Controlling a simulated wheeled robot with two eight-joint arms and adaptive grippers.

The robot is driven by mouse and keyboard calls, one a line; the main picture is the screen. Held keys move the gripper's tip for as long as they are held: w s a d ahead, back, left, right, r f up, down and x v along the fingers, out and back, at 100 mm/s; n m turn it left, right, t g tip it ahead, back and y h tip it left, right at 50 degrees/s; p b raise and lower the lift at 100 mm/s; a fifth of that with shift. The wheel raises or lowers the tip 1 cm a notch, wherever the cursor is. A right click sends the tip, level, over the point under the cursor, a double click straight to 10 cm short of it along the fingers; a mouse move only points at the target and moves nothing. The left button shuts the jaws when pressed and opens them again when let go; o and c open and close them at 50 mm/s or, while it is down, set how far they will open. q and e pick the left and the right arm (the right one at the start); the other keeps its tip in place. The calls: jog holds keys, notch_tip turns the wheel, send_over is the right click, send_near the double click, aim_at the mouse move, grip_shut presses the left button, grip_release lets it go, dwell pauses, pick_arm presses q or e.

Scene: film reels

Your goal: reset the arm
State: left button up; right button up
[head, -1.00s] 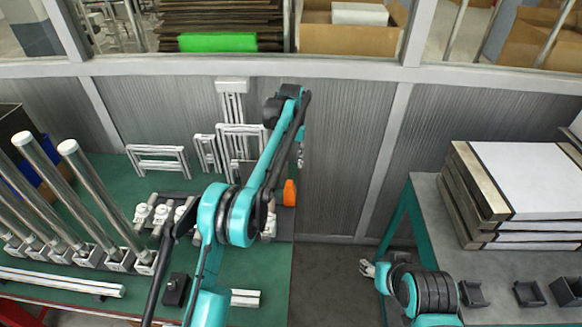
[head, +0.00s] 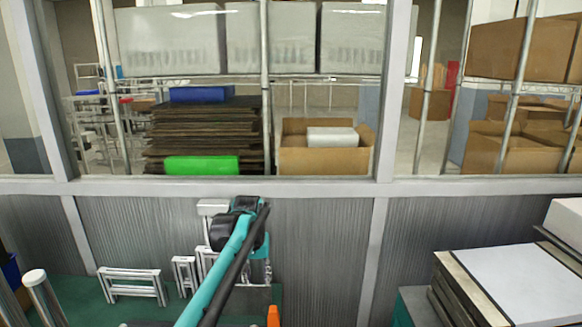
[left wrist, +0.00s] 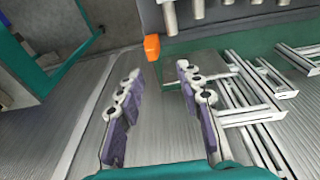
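My left arm (head: 222,268) reaches up from the bottom of the head view, with its dark wrist joint in front of the grey ribbed wall. My left gripper (head: 267,268) hangs small beside this joint and is partly hidden there. In the left wrist view my left gripper (left wrist: 157,72) shows two fingers with purple-grey pads, spread wide apart with nothing between them. My right arm and gripper are outside both views.
An orange part (head: 273,316) sits near the green bench (head: 85,297); it also shows beyond the fingertips in the left wrist view (left wrist: 152,47). Metal frames (head: 132,284) stand on the bench. Stacked panels (head: 500,285) lie at right. Shelves with boxes stand behind the window.

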pick_arm(q)
jog(key=s+a+r+t, duration=0.1)
jog(key=s+a+r, duration=0.15)
jog(key=s, duration=0.65)
jog(key=s+a+r+t, duration=0.1)
jog(key=s+a+t, duration=0.15)
jog(key=s, duration=0.65)
jog(key=s+a+f+t, duration=0.1)
jog(key=s+f, duration=0.3)
jog(key=s, duration=0.3)
jog(key=s+a+f, duration=0.2)
jog(key=s+f, duration=0.2)
jog(key=s, duration=0.3)
jog(key=shift+s+f+t, duration=0.3)
jog(key=shift+f+t, duration=0.05)
jog(key=shift+f, duration=0.05)
